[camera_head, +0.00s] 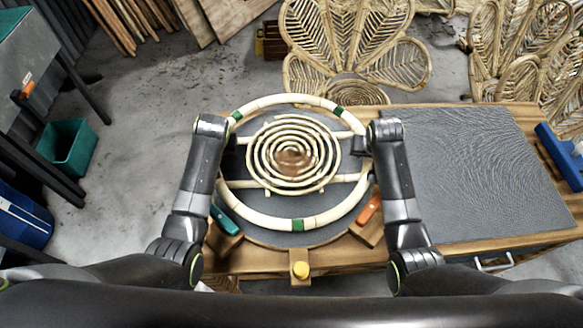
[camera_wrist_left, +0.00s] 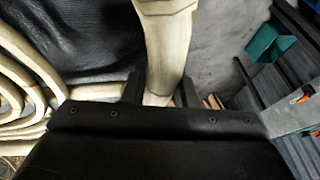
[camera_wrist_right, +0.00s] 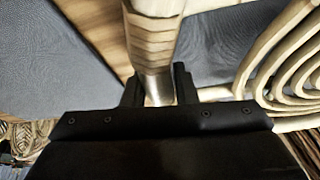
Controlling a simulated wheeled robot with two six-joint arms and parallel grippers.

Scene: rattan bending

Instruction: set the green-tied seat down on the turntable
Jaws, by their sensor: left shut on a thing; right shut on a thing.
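The green-tied seat is a pale rattan ring (camera_head: 267,221) with green bands, crossbars and a coiled spiral (camera_head: 294,118) in its middle. It lies level over the round grey turntable (camera_head: 285,237), whose wood-edged front shows below the ring. I cannot tell whether the seat touches the turntable or hangs just above it. My left gripper (camera_head: 231,141) is shut on the ring's left side; the left wrist view shows the wrapped rattan (camera_wrist_left: 170,45) between its fingers (camera_wrist_left: 160,92). My right gripper (camera_head: 362,142) is shut on the right side, its rattan (camera_wrist_right: 152,45) between the fingers (camera_wrist_right: 158,90).
Teal-handled (camera_head: 225,220) and orange-handled (camera_head: 368,210) pieces sit on wooden blocks at the turntable's front, with a yellow knob (camera_head: 300,270) between. A grey mat (camera_head: 470,175) lies clear on the right, with a blue tool (camera_head: 562,157) beyond. Rattan chairs (camera_head: 350,45) stand behind.

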